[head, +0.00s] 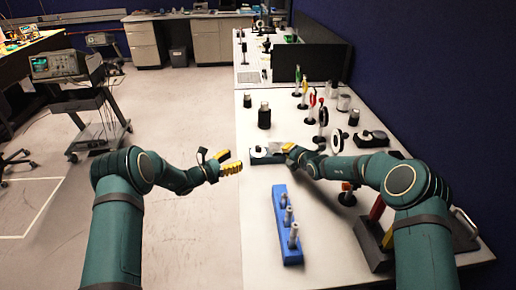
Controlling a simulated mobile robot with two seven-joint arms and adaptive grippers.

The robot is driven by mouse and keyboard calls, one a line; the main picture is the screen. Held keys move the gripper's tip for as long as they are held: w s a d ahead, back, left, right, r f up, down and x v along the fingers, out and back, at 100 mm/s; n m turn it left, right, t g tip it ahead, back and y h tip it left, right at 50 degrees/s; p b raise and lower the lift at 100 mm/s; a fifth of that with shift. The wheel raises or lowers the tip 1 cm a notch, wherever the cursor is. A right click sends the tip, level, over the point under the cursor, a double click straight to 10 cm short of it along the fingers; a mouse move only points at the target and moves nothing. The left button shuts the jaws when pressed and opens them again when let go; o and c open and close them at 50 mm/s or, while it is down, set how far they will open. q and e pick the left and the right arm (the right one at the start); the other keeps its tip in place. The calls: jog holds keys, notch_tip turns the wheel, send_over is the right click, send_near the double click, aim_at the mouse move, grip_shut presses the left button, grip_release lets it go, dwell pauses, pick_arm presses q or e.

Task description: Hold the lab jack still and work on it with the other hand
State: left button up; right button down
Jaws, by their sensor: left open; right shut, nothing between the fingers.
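My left gripper (231,163), with yellow fingers, is open and empty over the left edge of the white table. My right gripper (289,149) is shut and empty, its yellow tip close to a low dark-based device (260,155) with a pale round part. Whether they touch I cannot tell. No lab jack is clearly recognisable; this device may be it, but it is small and partly hidden by the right gripper. A dark angled metal piece with red bars (376,208) stands at the right, partly behind my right arm.
A blue holder (291,252) with upright metal posts lies on the near table (265,225). Several post-mounted optics (323,116) stand farther back on the right. A black cylinder (264,118) stands beyond the grippers. A cart with an oscilloscope (58,65) is at left.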

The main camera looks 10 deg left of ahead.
aim_at(256, 149)
pick_arm(q)
jog(key=x, duration=1.2)
jog(key=shift+w+a+r, duration=0.1)
jog(key=shift+a, duration=0.05)
grip_shut()
